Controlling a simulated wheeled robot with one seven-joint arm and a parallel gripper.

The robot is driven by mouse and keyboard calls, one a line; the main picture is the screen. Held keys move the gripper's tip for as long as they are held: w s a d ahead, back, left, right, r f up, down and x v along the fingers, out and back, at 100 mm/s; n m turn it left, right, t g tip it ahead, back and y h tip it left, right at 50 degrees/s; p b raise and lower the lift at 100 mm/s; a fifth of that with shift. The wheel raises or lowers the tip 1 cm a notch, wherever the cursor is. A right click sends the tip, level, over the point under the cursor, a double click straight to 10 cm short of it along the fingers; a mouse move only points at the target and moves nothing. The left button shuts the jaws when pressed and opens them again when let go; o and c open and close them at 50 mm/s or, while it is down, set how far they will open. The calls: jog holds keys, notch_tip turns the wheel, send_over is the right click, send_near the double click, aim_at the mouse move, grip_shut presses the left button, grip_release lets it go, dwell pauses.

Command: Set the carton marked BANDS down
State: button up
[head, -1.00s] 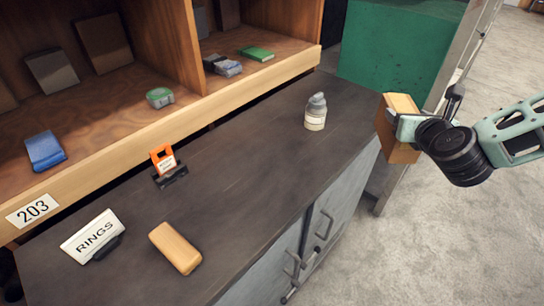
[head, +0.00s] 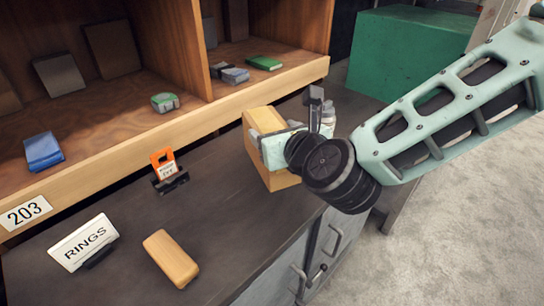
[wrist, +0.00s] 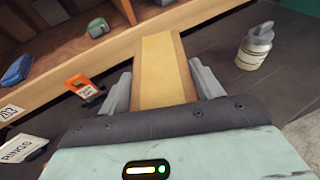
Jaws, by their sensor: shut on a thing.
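My gripper (wrist: 164,95) is shut on a tan carton with a yellowish strip (wrist: 165,65), with one finger on each side of it. In the head view the carton (head: 262,122) stands upright in my gripper (head: 285,145) over the right part of the dark countertop (head: 120,225). No BANDS marking shows on its visible faces. I cannot tell whether its underside touches the counter. My gripper and arm hide part of the carton and the counter's right end in the head view.
An orange card in a black holder (head: 166,170), a RINGS sign (head: 84,242) and a tan block (head: 171,258) stand on the counter to the left. A grey bottle (wrist: 255,45) is right of the carton in the wrist view. A wooden shelf (head: 205,112) borders the counter behind.

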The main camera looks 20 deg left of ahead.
jog(key=shift+f+p, duration=0.3)
jog(key=shift+f, duration=2.55)
jog(key=shift+f, duration=0.1)
jog(key=o, duration=1.7)
jog(key=shift+c, duration=0.2)
jog(key=shift+s+d, duration=0.25)
jog(key=b+v, duration=0.2)
jog(key=v, duration=0.9)
jog(key=shift+r, duration=0.3)
